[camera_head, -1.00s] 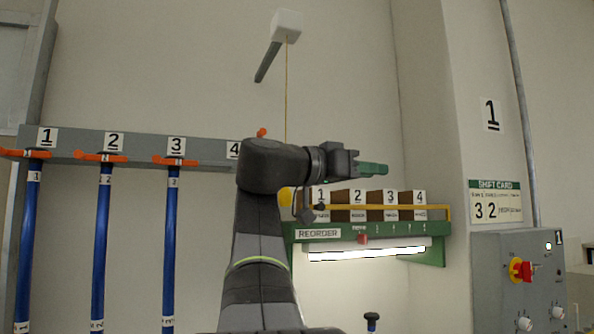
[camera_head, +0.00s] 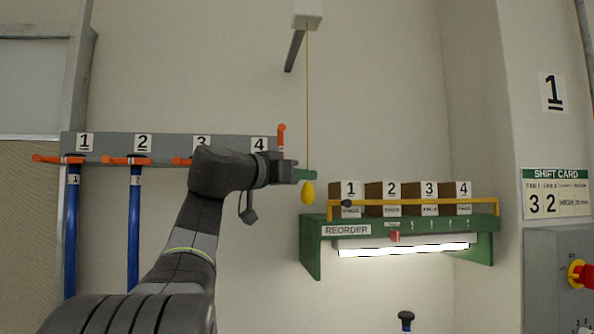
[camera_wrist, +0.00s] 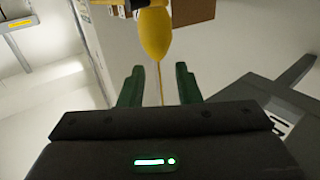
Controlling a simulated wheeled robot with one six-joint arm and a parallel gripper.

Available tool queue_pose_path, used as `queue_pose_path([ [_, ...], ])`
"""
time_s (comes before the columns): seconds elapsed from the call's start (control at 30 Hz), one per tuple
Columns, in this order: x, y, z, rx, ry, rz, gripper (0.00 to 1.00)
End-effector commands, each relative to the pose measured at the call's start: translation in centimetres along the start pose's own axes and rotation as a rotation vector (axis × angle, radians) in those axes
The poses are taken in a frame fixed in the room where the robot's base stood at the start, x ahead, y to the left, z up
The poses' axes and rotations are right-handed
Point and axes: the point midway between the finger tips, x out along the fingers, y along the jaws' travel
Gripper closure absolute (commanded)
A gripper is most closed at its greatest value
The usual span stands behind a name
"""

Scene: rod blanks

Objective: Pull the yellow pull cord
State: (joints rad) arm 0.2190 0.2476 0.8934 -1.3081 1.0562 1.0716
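The yellow pull cord (camera_head: 307,100) hangs from a white ceiling box (camera_head: 307,15) and ends in a yellow teardrop handle (camera_head: 308,193). My gripper (camera_head: 305,174) is level with the cord just above the handle, its green fingertips overlapping the cord in the head view. In the wrist view my gripper (camera_wrist: 158,85) is open, with a green finger on each side. The cord (camera_wrist: 161,88) shows in the gap between the fingers, and the handle (camera_wrist: 154,32) is above them in that picture. I cannot tell exactly how deep the cord sits between the fingers.
A green reorder shelf (camera_head: 312,250) with numbered brown boxes (camera_head: 386,195) and a yellow rail stands right of the handle. A grey rack (camera_head: 185,145) with orange hooks and blue rods (camera_head: 133,235) is on the left. A control panel (camera_head: 550,270) is at right.

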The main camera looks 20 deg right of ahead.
Motion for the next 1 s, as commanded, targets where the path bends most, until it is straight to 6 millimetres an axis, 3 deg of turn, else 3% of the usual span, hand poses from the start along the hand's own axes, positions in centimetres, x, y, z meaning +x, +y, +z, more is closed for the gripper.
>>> queue_pose_path([
  [0.3, 0.2, 0.0, 0.0, 0.000, 0.000, 0.000, 0.72],
  [0.47, 0.2, 0.0, 0.0, 0.000, 0.000, 0.000, 1.00],
  [1.0, 0.2, 0.0, 1.1, 0.000, 0.000, 0.000, 1.00],
])
